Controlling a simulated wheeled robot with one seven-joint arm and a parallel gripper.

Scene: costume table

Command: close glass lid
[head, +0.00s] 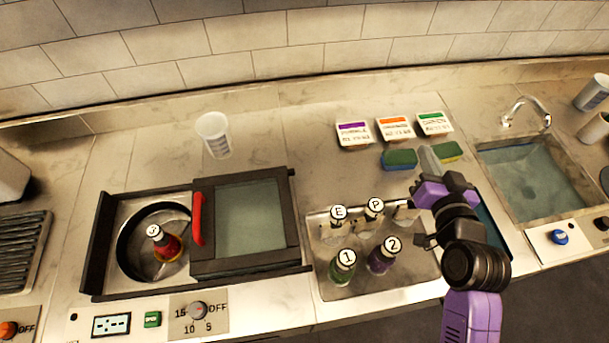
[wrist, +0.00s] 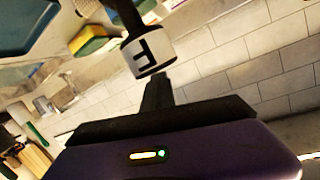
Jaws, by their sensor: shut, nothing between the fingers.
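The glass lid (head: 250,222) is a dark-framed pane with a red handle (head: 198,218) on its left edge. It sits on the right half of a dark-framed unit. The left half is uncovered, showing a round basin (head: 133,268) with a red bottle capped "S" (head: 166,243) inside. The lid is not identifiable in the wrist view.
A metal tray (head: 375,283) with several capped bottles stands between the lid and my arm. A clear beaker (head: 214,134) stands behind the unit. Sponges (head: 400,160) and label boxes (head: 353,134) sit at the back, with a sink (head: 535,180) at right. A dial (head: 198,310) is in front.

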